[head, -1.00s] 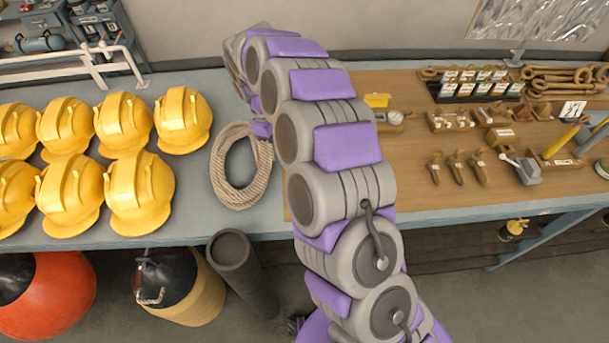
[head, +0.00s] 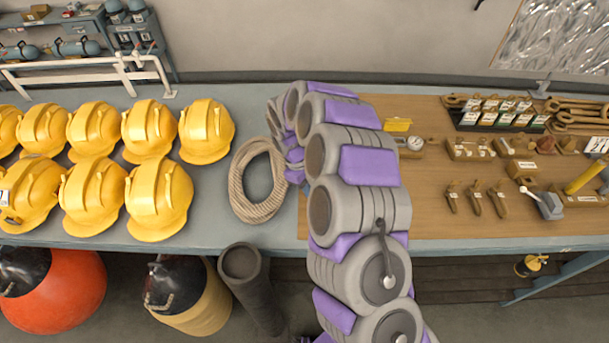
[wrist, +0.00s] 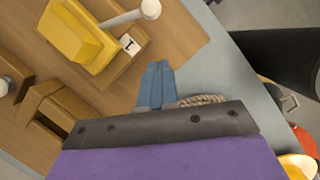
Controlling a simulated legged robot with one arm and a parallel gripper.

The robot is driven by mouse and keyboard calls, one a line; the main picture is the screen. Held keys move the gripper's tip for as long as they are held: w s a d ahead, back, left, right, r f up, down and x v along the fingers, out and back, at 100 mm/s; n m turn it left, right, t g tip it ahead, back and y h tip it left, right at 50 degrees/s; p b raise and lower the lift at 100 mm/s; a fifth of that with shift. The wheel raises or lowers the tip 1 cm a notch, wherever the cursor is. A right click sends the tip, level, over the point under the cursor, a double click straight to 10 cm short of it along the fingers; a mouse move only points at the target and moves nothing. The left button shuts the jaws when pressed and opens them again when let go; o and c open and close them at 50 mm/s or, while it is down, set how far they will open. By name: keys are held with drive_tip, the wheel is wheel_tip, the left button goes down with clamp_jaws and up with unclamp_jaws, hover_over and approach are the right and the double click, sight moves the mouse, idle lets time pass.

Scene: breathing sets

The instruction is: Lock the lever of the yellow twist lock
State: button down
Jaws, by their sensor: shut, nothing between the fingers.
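The yellow twist lock (wrist: 72,40) is at the upper left of the wrist view, on a brown base on the wooden board. Its white lever (wrist: 120,20) sticks out to the right and ends in a round white knob (wrist: 150,9). My gripper (wrist: 157,68) has its blue fingers together and empty, below and apart from the lever in the picture. In the head view a yellow piece (head: 397,125), seemingly the same lock, shows just right of my arm. My arm hides my gripper there.
A small label card (wrist: 129,45) sits by the lever. A brown slotted block (wrist: 52,112) is at the wrist view's left. A rope coil (head: 257,182) lies left of my arm, beside several yellow helmets (head: 160,200). More fittings (head: 475,200) stand on the board's right.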

drive_tip(key=s+d, duration=0.2)
drive_tip(key=d, duration=0.1)
drive_tip(key=shift+s+d+f, duration=0.1)
drive_tip(key=shift+d+f, duration=0.1)
drive_tip(key=shift+f, duration=0.2)
drive_tip(key=shift+s+d+n+t+h, duration=0.3)
drive_tip(key=shift+s+d+n, duration=0.6)
drive_tip(key=shift+n, duration=0.3)
drive_tip(key=s+d+n+t+p, duration=0.1)
drive_tip(key=d+n+t+p, duration=0.2)
drive_tip(key=d+n+p, duration=0.3)
drive_tip(key=shift+s+d+n, duration=0.25)
drive_tip(key=shift+d+n, duration=1.15)
drive_tip(key=shift+n, duration=0.7)
